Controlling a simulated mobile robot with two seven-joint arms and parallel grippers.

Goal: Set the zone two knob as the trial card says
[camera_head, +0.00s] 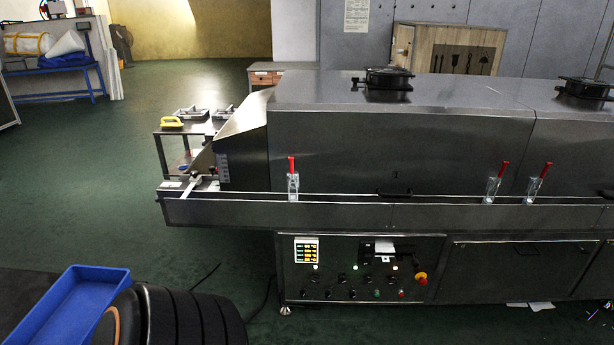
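The tunnel dryer's control panel (345,283) is on the front of the steel machine, below the long rail. Several small dark knobs (328,294) sit in a row low on the panel, with small lit lamps above them. Which knob is zone two cannot be read, and their settings are too small to tell. Neither of my grippers is in view.
A red and yellow emergency-stop-like button (421,278) is at the panel's right. Red-topped clear fixtures (293,180) stand along the rail (340,212). A blue tray (75,305) is at lower left. Dark cables lie on the green floor left of the panel.

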